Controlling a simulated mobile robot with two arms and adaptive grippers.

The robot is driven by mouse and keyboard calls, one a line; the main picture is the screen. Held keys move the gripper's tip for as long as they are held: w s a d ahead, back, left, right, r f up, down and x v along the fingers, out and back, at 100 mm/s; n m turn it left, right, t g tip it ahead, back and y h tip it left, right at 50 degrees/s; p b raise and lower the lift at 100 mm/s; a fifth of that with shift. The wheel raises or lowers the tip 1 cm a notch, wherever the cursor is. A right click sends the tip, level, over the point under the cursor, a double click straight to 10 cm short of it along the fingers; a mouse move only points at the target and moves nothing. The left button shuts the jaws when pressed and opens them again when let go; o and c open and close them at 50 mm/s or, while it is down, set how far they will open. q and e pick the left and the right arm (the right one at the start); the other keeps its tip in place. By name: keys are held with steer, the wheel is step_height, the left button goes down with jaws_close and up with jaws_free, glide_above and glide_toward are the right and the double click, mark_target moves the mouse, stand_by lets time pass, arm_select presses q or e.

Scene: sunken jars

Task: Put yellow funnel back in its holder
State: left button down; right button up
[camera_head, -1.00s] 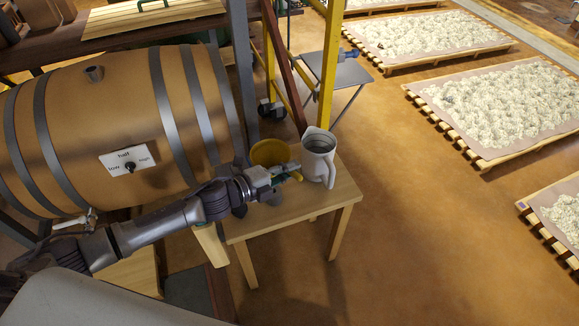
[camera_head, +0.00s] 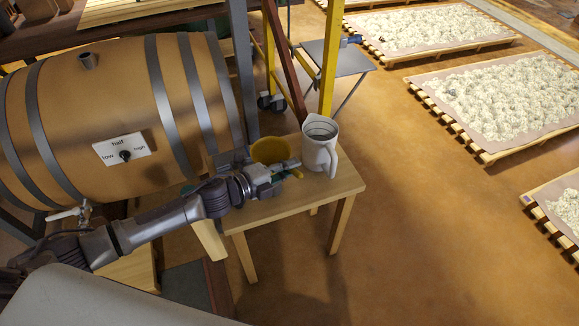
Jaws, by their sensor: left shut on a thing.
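The yellow funnel (camera_head: 270,149) is at the back left part of the small wooden table, with its wide mouth facing up. My left gripper (camera_head: 288,170) reaches in from the left and is shut on the funnel at its near side. The gripper hides the lower part of the funnel, so I cannot tell whether it touches the tabletop. I cannot make out a holder for the funnel. My right gripper is not in view.
A grey-white jug (camera_head: 320,156) stands on the wooden table (camera_head: 335,186), close to the right of the gripper. A large barrel (camera_head: 105,95) with a dial sign is at left. A yellow post (camera_head: 331,62) rises behind. Open floor lies right of the table.

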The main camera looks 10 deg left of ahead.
arm_select(q)
steer(key=shift+f+b, duration=0.35)
steer(key=shift+f, duration=0.2)
step_height(320, 180, down, 2)
steer(key=shift+f+b, duration=0.1)
steer(key=shift+b, duration=0.6)
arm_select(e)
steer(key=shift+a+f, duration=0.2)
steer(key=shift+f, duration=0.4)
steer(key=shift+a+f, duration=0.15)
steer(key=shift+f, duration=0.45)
